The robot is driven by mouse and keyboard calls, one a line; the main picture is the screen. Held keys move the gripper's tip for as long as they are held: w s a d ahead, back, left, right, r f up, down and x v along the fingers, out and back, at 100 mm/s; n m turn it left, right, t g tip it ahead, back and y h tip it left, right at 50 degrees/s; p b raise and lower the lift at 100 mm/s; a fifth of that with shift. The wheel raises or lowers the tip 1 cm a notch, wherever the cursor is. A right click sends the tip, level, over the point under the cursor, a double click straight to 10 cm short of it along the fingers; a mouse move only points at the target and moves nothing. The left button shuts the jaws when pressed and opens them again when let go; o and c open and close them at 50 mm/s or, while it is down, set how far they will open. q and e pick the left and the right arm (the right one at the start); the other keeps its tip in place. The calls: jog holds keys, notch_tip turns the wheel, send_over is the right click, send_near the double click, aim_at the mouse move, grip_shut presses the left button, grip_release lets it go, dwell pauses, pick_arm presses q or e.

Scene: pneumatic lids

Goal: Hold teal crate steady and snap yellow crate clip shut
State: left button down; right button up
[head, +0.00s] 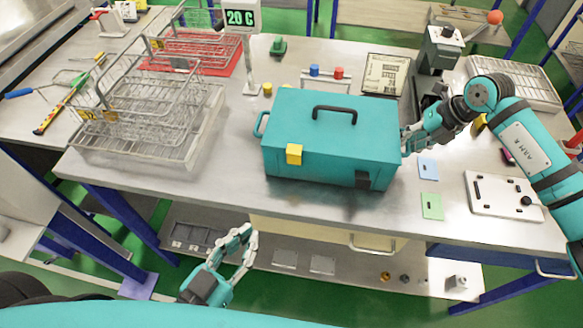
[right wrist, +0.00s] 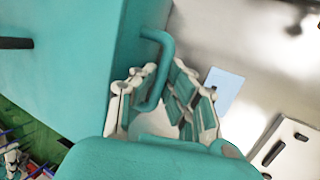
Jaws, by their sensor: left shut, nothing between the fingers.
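The teal crate (head: 331,137) stands on the steel bench with its lid down and a black handle on top. On its front face are a yellow clip (head: 294,154) at the left and a black clip (head: 362,180) at the right. I cannot tell whether the yellow clip is latched. My right gripper (head: 408,139) is at the crate's right side. In the right wrist view its fingers lie on both sides of the teal side handle (right wrist: 163,72); whether they grip it is unclear. My left gripper (head: 246,247) is shut and empty, low in front of the bench, apart from the crate.
Wire baskets in a tray (head: 150,120) stand left of the crate. A 20 C display (head: 240,18) on a post stands behind it. Blue and green cards (head: 431,206) and a white plate (head: 503,195) lie to the right. The bench's front edge lies between my left gripper and the crate.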

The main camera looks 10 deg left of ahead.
jog(key=o, duration=0.5)
jog(key=shift+d+r, duration=0.1)
jog(key=v, duration=1.2)
jog(key=shift+d, duration=0.1)
